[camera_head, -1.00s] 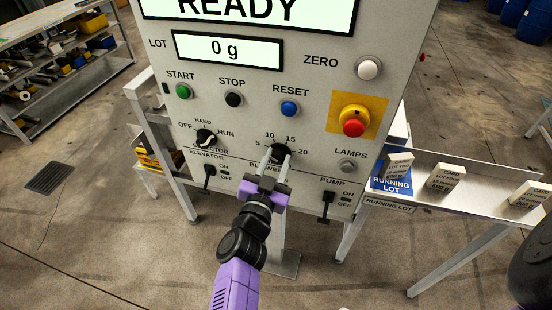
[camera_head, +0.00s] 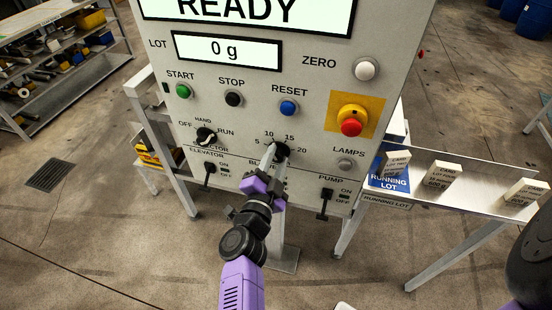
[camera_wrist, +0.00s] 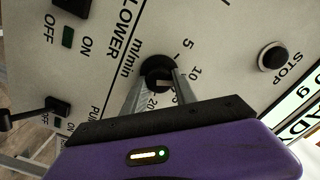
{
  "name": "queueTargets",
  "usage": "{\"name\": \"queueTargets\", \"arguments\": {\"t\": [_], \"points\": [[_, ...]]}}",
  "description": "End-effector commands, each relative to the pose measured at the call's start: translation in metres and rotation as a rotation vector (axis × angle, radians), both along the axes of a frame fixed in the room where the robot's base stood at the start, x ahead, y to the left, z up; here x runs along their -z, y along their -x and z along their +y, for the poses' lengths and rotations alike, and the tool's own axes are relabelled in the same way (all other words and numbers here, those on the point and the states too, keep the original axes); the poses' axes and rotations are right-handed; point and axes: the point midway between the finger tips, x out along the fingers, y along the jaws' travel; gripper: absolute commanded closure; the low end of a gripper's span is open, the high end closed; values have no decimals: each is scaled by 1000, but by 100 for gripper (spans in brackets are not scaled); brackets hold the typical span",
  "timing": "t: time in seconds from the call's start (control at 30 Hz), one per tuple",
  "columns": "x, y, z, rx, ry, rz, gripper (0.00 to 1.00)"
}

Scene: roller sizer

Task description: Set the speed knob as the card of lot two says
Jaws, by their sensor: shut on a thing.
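The black speed knob (camera_head: 283,148) sits low on the grey panel, with scale marks 5, 10, 15 and 20 around it. My gripper (camera_head: 275,153) is shut on it, one finger on each side. In the wrist view the fingers (camera_wrist: 158,90) flank the knob (camera_wrist: 157,68); its exact pointer setting is hard to tell. A card (camera_head: 397,162) stands on the blue running-lot pad (camera_head: 402,184) at the right. Two other cards, one in the middle (camera_head: 442,177) and one at the right (camera_head: 525,192), stand along the shelf. Their small print is not clearly legible.
The display (camera_head: 228,49) reads 0 g under READY. The selector (camera_head: 206,137), blower-row switches (camera_head: 210,170) and pump switch (camera_head: 326,198) are near my gripper. The red emergency button (camera_head: 351,127) is up and right. The shelf (camera_head: 480,185) juts out at the right.

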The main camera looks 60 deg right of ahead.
Motion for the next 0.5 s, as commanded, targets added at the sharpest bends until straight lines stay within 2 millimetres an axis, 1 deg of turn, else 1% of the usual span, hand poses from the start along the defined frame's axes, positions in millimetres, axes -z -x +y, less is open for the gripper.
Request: {"name": "queueTargets", "arguments": {"t": [0.47, 0.5], "points": [[1, 1, 0, 3, -5, -14, 100], [1, 1, 0, 3, -5, -14, 63]]}}
